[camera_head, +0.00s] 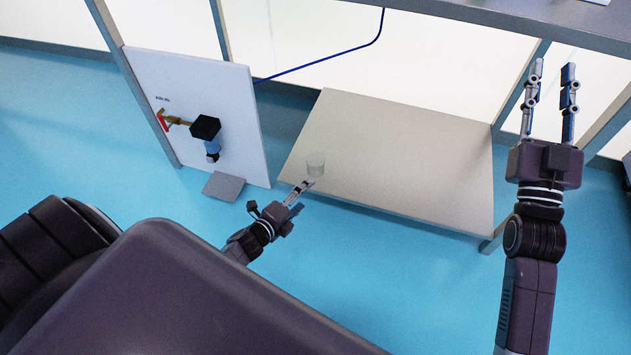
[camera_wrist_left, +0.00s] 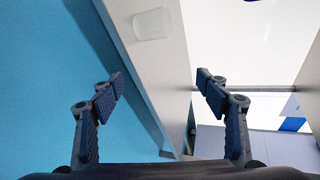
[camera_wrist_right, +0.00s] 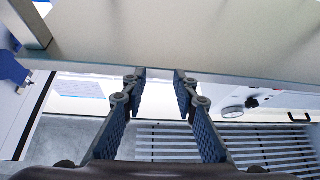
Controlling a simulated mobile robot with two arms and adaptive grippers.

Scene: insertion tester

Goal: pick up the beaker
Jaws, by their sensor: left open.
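The beaker (camera_head: 316,163) is a small clear cup on the left part of a low beige table (camera_head: 410,150). It also shows near the top of the left wrist view (camera_wrist_left: 151,24), above and beyond the fingers. My left gripper (camera_head: 303,187) is close to the beaker on its near side, at the table's left front edge. It is open and empty; its fingers stand wide apart in the left wrist view (camera_wrist_left: 160,80). My right gripper (camera_head: 552,68) is on the far right with its fingers apart and nothing between them; they also show in the right wrist view (camera_wrist_right: 159,73).
A white panel (camera_head: 230,120) with a tap, a red handle and a dark-topped blue fitting stands left of the table. A grey plate (camera_head: 223,186) sits at its foot. A grey upper shelf (camera_head: 500,20) crosses the top right. A blue hose (camera_head: 330,62) hangs behind the table.

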